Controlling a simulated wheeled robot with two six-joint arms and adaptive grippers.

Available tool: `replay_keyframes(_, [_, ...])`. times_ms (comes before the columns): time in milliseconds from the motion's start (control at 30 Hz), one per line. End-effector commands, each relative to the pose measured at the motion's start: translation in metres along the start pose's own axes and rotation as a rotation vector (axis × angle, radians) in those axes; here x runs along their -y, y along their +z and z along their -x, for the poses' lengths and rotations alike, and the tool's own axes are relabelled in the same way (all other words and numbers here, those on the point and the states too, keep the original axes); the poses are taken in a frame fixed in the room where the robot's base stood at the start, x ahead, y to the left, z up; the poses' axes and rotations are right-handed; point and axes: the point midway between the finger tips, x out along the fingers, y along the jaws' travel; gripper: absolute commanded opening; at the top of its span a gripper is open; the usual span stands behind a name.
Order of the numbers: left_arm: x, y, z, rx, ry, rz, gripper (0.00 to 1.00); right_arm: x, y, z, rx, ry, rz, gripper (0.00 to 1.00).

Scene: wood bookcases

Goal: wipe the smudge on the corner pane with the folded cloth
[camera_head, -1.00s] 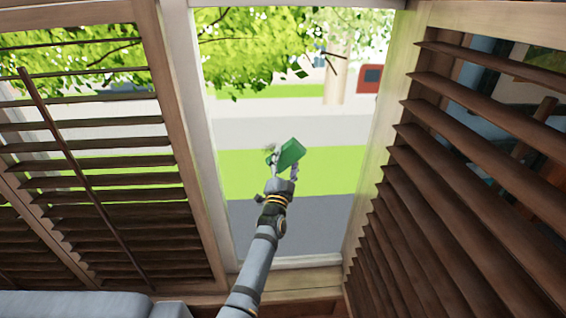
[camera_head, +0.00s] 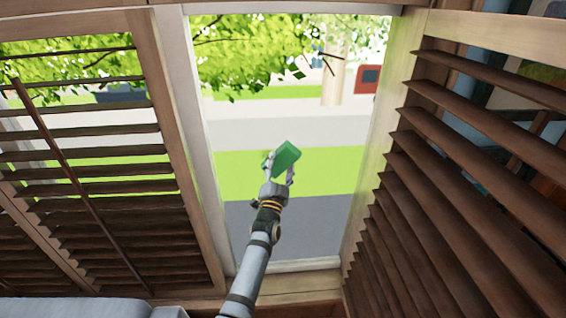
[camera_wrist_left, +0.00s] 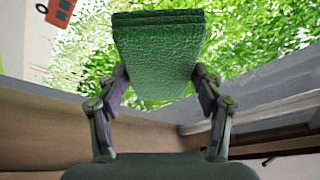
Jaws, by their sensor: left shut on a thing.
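The folded green cloth (camera_head: 287,155) is in front of the corner pane (camera_head: 290,215), near its middle in the head view. My left gripper (camera_head: 278,174) is shut on the cloth, and the arm reaches up from below. The left wrist view shows the cloth (camera_wrist_left: 158,50) pinched between both fingers, its folded layers showing along the top edge. I cannot tell whether the cloth touches the glass. I cannot make out the smudge now; the cloth or fingers may hide it. My right gripper is not in view.
A pale frame (camera_head: 205,160) borders the pane. A slatted wooden shutter (camera_head: 85,170) stands to the left and another (camera_head: 460,190) to the right. A wooden sill (camera_head: 295,284) runs below. Trees, grass and a road show outside.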

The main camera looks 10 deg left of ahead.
Motion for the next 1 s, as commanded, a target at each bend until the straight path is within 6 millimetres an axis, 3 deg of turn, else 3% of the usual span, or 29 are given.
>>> replay_keyframes(33, [-0.009, 0.001, 0.007, 0.012, 0.013, 0.018, 0.17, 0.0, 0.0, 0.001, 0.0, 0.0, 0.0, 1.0])
replay_keyframes(300, [0.011, 0.02, 0.011, 0.011, 0.012, 0.014, 0.17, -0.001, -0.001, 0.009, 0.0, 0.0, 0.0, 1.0])
replay_keyframes(667, [0.019, 0.027, 0.012, 0.009, 0.01, 0.012, 0.17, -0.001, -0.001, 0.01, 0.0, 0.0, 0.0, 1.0])
replay_keyframes(1000, [0.041, 0.048, 0.018, 0.009, 0.01, 0.011, 0.17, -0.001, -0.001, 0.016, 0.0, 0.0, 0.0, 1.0])
